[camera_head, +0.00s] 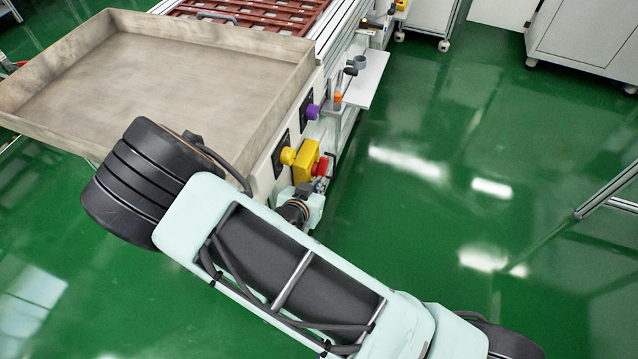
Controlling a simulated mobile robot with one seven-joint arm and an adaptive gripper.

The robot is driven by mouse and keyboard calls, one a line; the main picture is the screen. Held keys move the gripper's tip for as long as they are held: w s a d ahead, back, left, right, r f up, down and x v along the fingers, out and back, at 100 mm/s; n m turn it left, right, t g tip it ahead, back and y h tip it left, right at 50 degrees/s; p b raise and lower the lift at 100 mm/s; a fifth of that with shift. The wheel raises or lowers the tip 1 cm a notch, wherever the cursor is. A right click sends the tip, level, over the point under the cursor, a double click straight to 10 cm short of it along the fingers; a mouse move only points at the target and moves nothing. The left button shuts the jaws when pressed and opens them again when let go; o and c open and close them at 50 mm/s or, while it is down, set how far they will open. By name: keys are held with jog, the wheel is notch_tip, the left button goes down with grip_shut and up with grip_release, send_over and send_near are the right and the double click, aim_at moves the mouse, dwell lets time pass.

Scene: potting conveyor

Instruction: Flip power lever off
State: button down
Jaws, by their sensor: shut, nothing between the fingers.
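The control panel (265,172) is on the near end of the conveyor's side. It carries a purple knob (312,112), a yellow knob (288,156) and a yellow box (304,163) with a red button (320,167). I cannot make out for certain which part is the power lever; my arm hides the lower panel. My gripper (321,185) shows only in small part, just below the red button, past my wrist. It is shut and empty. I cannot tell whether it touches the panel.
A large empty beige tray (165,65) tops the conveyor's near end, with red-brown slatted trays (255,15) beyond it. A small white shelf (365,80) juts out from the side. Green floor (450,150) is clear to the right. White cabinets (585,40) stand at the back right.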

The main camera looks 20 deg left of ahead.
jog(key=shift+f+t+b, duration=0.45)
jog(key=shift+t+b, duration=0.55)
jog(key=shift+b, duration=0.1)
jog(key=shift+w+f+b, duration=0.1)
jog(key=shift+f+b, duration=0.3)
jog(key=shift+b, duration=0.4)
jog(key=shift+w+f+b, duration=0.15)
jog(key=shift+f+b, duration=0.2)
jog(key=shift+w+d+f+b, duration=0.1)
jog(key=shift+w+f+b, duration=0.65)
jog(key=shift+f, duration=0.15)
jog(key=shift+r, duration=0.2)
dwell(0.6)
